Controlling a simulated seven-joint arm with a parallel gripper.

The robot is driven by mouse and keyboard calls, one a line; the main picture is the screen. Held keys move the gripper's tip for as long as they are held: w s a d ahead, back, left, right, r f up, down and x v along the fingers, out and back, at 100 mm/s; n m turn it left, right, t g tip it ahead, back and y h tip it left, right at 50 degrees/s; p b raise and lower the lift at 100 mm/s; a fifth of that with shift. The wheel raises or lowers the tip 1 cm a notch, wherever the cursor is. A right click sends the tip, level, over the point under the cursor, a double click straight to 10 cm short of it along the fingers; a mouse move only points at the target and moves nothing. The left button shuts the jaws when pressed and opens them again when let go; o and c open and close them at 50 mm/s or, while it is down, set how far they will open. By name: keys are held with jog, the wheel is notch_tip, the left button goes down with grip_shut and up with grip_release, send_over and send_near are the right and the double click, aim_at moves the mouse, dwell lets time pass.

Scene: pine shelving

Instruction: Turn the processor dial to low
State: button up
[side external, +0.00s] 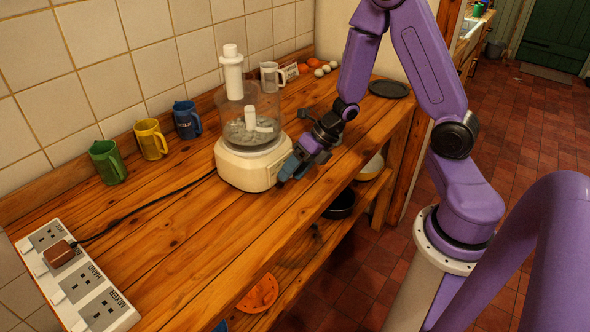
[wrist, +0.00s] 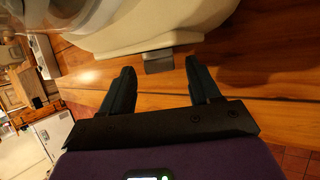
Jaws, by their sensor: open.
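The food processor (side external: 252,162) stands on the pine worktop, with a cream base, a clear bowl and a white pusher on top. Its base also fills the top of the wrist view (wrist: 140,28). A small grey block, which looks like the dial (wrist: 158,60), sticks out from the base there; its setting cannot be read. My gripper (side external: 290,166) is at the front right of the base, low over the worktop. In the wrist view my gripper (wrist: 160,68) is open, with the grey block between and just beyond its fingertips. The dial cannot be made out in the side view.
Green (side external: 108,162), yellow (side external: 151,139) and blue (side external: 187,120) jugs stand along the tiled wall. A power strip (side external: 78,280) with a brown plug lies at the front left, its cord running to the processor. A dark round plate (side external: 389,89) lies behind my arm.

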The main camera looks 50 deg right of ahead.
jog(key=c, duration=1.1)
jog(key=shift+o, duration=0.3)
jog(key=shift+d+y, duration=0.1)
jog(key=shift+y, duration=0.2)
jog(key=y, duration=0.2)
jog(key=m+y, duration=0.1)
jog(key=shift+d+f, duration=0.25)
jog(key=shift+f, duration=0.05)
jog(key=shift+d+f+m+t+y, duration=0.15)
jog(key=shift+m+t+y, duration=0.1)
jog(key=shift+y, duration=0.65)
jog(key=shift+f+m+t+y, duration=0.15)
jog(key=shift+m+y, duration=0.1)
jog(key=shift+y, duration=0.65)
